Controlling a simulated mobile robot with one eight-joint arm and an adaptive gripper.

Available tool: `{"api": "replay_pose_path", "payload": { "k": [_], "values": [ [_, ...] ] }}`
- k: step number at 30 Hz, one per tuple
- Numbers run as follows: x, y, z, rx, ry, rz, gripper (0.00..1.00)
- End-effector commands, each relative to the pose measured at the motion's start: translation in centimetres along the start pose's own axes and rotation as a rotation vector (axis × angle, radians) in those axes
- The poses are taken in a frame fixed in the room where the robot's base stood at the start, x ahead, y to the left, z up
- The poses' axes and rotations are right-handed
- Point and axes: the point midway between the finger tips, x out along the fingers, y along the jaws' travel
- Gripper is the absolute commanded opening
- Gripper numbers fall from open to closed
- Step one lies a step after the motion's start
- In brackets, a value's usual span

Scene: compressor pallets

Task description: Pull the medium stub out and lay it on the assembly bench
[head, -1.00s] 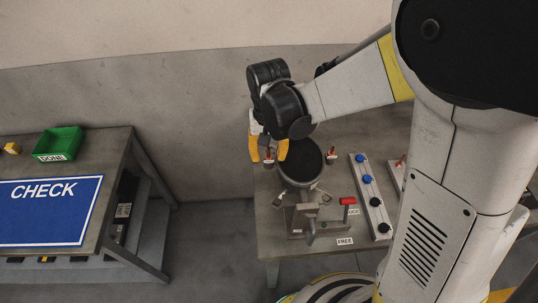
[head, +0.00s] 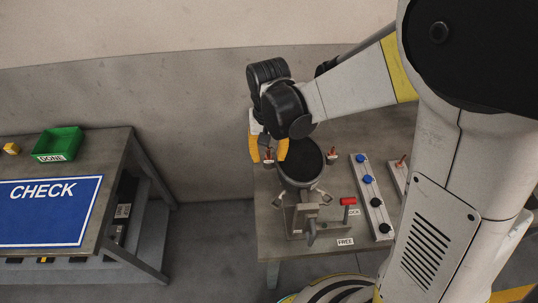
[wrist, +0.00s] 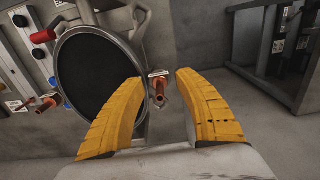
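A copper stub with a small white tag (wrist: 159,90) stands between the fingers of my gripper (wrist: 160,77) in the wrist view. The yellow fingers are open, one on each side, with gaps to the stub. In the head view my gripper (head: 268,152) is at the left edge of a round, black-topped compressor (head: 302,161). A second copper stub (head: 332,154) stands at its right; it also shows in the wrist view (wrist: 46,103). I cannot read the tags or tell which stub is the medium one. The compressor stands on a grey bench (head: 268,222).
A clamp with a red handle (head: 348,201) stands before the compressor, near LOCK and FREE labels. A rail with blue and black caps (head: 374,205) lies to the right. Another bench at left holds a blue CHECK mat (head: 45,225) and a green DONE bin (head: 58,143).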

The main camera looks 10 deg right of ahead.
Motion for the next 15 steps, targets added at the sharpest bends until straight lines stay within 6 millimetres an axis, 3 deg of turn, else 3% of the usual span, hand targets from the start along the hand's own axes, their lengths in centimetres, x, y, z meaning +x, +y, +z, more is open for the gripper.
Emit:
{"api": "replay_pose_path", "payload": {
  "k": [1,3,15],
  "values": [
    [0.0,0.0,0.0,0.0,0.0,0.0,0.22],
    [0.0,0.0,0.0,0.0,0.0,0.0,0.0],
    [-0.19,0.0,0.0,0.0,0.0,0.0,0.0]
  ]
}}
